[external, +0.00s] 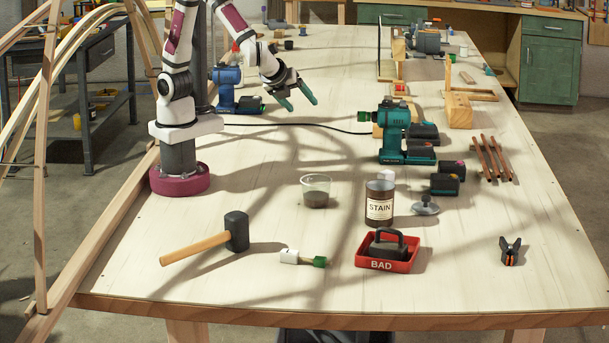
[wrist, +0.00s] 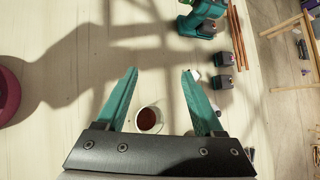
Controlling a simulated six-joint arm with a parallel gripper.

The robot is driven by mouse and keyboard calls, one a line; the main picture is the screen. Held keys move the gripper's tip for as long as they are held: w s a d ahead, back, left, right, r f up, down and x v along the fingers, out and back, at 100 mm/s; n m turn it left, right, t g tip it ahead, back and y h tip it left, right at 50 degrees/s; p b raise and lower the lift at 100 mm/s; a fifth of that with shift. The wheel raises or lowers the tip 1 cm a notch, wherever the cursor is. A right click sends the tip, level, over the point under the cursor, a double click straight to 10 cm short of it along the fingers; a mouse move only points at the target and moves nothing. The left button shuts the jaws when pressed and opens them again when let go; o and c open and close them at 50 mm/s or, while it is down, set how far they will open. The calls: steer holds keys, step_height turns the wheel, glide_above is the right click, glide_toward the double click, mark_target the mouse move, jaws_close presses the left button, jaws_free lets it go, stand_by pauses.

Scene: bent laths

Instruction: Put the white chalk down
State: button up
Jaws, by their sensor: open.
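A small white block, which looks like the white chalk (external: 388,174), lies on the table just behind the stain can in the external view. In the wrist view a bit of white shows beside the right fingertip, mostly hidden by that finger. My gripper (external: 296,97) has two teal fingers spread apart with nothing between them. It hangs above the table, behind and left of the white block in the external view. In the wrist view the gripper (wrist: 160,72) is wide open over bare wood.
A clear cup (external: 315,191) of dark liquid and the stain can (external: 380,204) stand mid-table. A teal drill (external: 393,132) and batteries (external: 446,182) are to the right. The left-middle table is clear.

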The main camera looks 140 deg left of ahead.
steer(key=s+d+n+t+h, duration=0.1)
steer(key=s+d+n+h, duration=0.1)
steer(key=s+d, duration=0.4)
steer(key=s+d+n+t+h, duration=0.1)
steer(key=s+d+h, duration=0.4)
steer(key=d, duration=0.7)
steer(key=shift+s+f+n, duration=0.25)
steer(key=shift+s+n, duration=0.15)
steer(key=shift+s, duration=0.4)
